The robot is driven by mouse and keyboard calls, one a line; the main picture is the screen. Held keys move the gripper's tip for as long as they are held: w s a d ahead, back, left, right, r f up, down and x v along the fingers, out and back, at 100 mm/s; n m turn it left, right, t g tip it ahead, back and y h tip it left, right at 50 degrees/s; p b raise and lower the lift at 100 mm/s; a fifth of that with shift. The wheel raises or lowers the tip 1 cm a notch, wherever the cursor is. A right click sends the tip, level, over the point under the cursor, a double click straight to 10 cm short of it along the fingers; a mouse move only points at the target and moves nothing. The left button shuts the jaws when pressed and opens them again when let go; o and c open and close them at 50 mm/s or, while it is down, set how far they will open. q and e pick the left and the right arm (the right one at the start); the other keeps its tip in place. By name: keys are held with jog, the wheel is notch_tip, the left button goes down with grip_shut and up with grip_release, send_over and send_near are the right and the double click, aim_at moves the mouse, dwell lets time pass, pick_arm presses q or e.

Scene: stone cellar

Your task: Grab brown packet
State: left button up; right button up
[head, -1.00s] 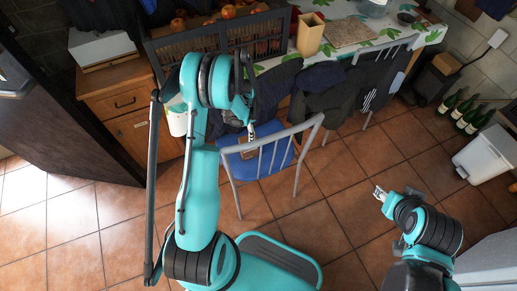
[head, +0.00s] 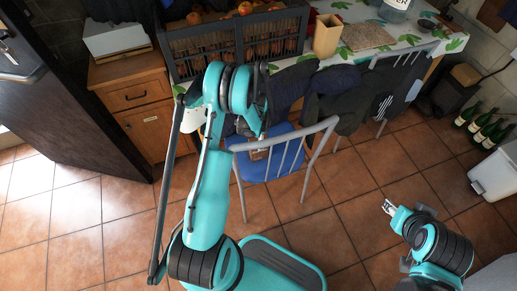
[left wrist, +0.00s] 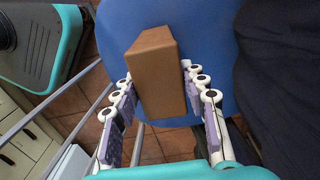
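The brown packet (left wrist: 160,80) is a plain box-shaped block over the blue seat of a chair. In the head view a small part of the packet (head: 259,154) shows below my left gripper (head: 260,137); the rest is hidden by the gripper. In the left wrist view the fingers of my left gripper (left wrist: 160,88) stand on both sides of the packet, with their tips close beside it. The fingers look open, and firm contact cannot be made out. My right gripper (head: 389,207) hangs empty over the floor tiles at the right; its opening is too small to judge.
The blue chair seat (head: 284,167) has a grey metal frame and backrest (head: 297,137). Dark clothes (head: 337,100) hang beside it. A table (head: 350,12), a crate (head: 190,50) and a wooden cabinet (head: 130,88) stand behind. Tiled floor (head: 318,230) lies clear between my arms.

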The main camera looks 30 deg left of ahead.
pick_arm(q)
grip_shut()
